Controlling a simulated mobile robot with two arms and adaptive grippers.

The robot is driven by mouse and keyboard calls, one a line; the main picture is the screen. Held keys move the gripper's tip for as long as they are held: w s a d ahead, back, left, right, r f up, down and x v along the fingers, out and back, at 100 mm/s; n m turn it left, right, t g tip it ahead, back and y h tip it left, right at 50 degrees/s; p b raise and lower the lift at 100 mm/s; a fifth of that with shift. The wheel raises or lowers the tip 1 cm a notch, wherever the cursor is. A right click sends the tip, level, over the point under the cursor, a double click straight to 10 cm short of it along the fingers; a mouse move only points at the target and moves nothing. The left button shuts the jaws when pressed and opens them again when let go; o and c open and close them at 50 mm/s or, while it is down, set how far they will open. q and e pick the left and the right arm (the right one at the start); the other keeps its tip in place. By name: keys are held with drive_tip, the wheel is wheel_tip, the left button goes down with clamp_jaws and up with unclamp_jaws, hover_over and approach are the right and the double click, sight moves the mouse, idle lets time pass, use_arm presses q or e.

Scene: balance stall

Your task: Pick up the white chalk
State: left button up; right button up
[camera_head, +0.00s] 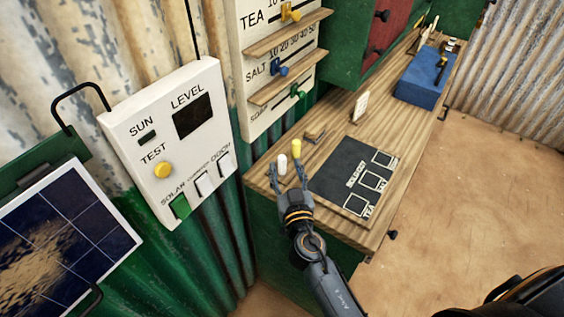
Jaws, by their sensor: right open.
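The white chalk (282,164) stands upright near the left end of the wooden counter. My right gripper (288,172) comes in from below with its fingers open. Its fingertips are near the chalk, which appears between them from this angle. I cannot tell whether a finger touches the chalk. The chalk's lower end is partly hard to make out near the fingers. A yellow chalk (296,148) stands just behind and to the right, close to the right fingertip. My left gripper is not in view.
A black board (340,172) lies on the counter (330,125) to the right of the gripper. A small wooden piece (315,136) and a white card (361,106) are farther back. A blue box (418,84) stands at the far end. A white panel (150,120) hangs at left.

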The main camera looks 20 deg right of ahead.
sight(283, 162)
drive_tip(key=w+p, duration=0.1)
drive_tip(key=w, duration=0.3)
drive_tip(key=shift+w+d+f, duration=0.1)
drive_tip(key=shift+w+d, duration=0.05)
drive_tip(key=shift+w, duration=0.15)
drive_tip(key=shift+s, duration=0.1)
clamp_jaws()
